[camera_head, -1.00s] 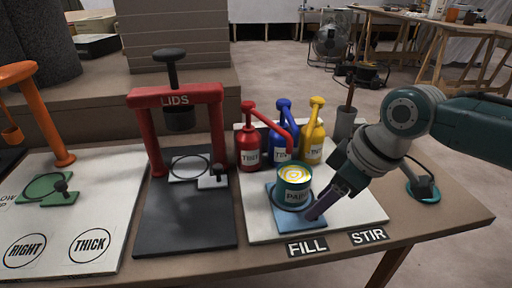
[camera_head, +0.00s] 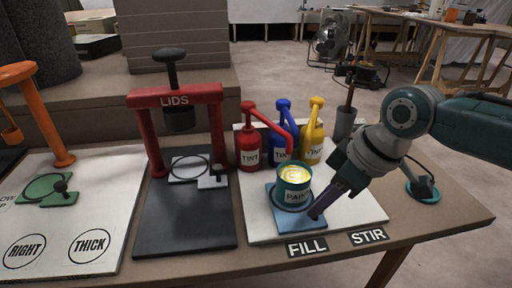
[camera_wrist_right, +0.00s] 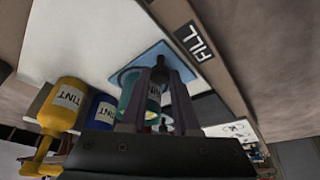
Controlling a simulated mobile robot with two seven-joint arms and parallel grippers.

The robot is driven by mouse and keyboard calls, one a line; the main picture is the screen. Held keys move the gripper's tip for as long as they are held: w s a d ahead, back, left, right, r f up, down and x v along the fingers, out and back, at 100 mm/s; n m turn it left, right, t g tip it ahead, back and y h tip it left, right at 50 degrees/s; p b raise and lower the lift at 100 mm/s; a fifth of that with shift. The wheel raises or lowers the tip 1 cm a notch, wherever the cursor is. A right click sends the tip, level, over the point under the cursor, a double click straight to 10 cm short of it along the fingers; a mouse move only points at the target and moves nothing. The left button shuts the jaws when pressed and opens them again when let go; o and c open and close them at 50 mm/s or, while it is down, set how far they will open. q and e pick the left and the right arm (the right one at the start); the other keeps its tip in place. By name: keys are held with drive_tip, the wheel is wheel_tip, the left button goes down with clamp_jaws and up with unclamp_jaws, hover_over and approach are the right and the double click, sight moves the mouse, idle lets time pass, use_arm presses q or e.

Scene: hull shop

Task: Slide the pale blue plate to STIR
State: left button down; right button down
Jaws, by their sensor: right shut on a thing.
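The pale blue plate (camera_head: 286,222) lies on the white board near the FILL label (camera_head: 306,248). A teal paint can (camera_head: 293,190) stands upright on it, open, with yellow and white paint on top. The STIR label (camera_head: 368,237) is to the right of FILL. My right gripper (camera_head: 318,212) reaches down at the plate's right front corner, shut on the plate's dark knob, which its fingers mostly hide in the head view. In the right wrist view the plate (camera_wrist_right: 152,58) and the knob show by the fingers. My left gripper is not in view.
Red (camera_head: 249,150), blue (camera_head: 282,145) and yellow (camera_head: 313,145) tint bottles stand behind the can. A grey cylinder (camera_head: 344,124) with a brown stick stands behind my right gripper. The red LIDS press (camera_head: 176,98) is at left. The white board (camera_head: 350,212) is bare toward STIR.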

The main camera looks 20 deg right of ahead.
idle(0.6)
drive_tip(key=shift+d, duration=0.35)
drive_tip(key=s+d, duration=0.1)
drive_tip(key=d, duration=0.2)
drive_tip(key=s+d+b, duration=0.1)
drive_tip(key=d, duration=0.3)
drive_tip(key=s+d, duration=0.1)
drive_tip(key=d, duration=0.3)
drive_tip(key=shift+d+f+b, duration=0.1)
drive_tip(key=shift+f+b, duration=0.05)
drive_tip(key=shift+b, duration=0.25)
drive_tip(key=shift+d, duration=0.1)
